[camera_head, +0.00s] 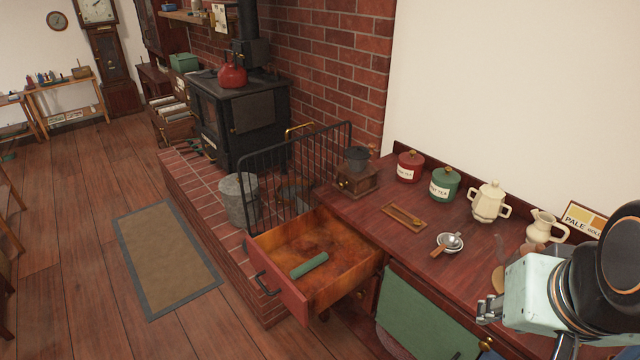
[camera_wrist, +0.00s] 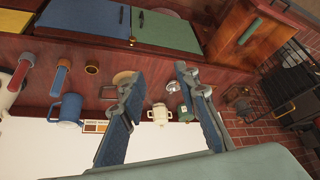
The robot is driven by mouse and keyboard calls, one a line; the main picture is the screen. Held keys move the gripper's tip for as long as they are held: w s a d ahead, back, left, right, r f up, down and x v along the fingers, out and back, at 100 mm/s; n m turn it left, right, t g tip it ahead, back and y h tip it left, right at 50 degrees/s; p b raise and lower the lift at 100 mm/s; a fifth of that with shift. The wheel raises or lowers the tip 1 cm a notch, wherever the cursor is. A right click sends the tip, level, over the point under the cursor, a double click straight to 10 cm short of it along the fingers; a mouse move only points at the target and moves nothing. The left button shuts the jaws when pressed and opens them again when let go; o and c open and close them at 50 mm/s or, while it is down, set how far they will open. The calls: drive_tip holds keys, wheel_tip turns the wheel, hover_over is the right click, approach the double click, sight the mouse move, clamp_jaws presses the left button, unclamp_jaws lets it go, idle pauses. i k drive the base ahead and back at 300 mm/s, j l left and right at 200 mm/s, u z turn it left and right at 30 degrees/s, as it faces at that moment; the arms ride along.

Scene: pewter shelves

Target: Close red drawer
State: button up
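The red-fronted drawer (camera_head: 278,284) is pulled open from the left end of the dark red wooden counter in the head view. It has a black handle (camera_head: 266,285) and a green cylinder (camera_head: 309,265) lies inside. In the wrist view, which is turned around, the open drawer (camera_wrist: 275,42) shows at the upper right. My gripper (camera_head: 487,310) is at the right of the head view, over the counter's front side, well away from the drawer. In the wrist view its two fingers (camera_wrist: 160,72) are spread, with nothing held between them.
The counter (camera_head: 370,205) carries a coffee grinder (camera_head: 356,178), a red canister (camera_head: 410,166), a green canister (camera_head: 444,184) and cream pots. A green cabinet door (camera_head: 420,318) is below. A black fireguard (camera_head: 290,165) and metal bucket (camera_head: 238,200) stand behind the drawer. Floor is open at left.

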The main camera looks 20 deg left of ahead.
sight(353, 258)
drive_tip(key=u, duration=1.25)
drive_tip(key=i+l+u, duration=0.2)
drive_tip(key=i+u, duration=0.15)
drive_tip(key=i+l+u, duration=0.4)
drive_tip(key=k+j+u, duration=0.2)
drive_tip(key=j, duration=0.4)
drive_tip(key=i+l+z, duration=0.15)
drive_tip(key=l, duration=0.15)
drive_tip(key=l+z, duration=0.1)
drive_tip(key=l, duration=0.2)
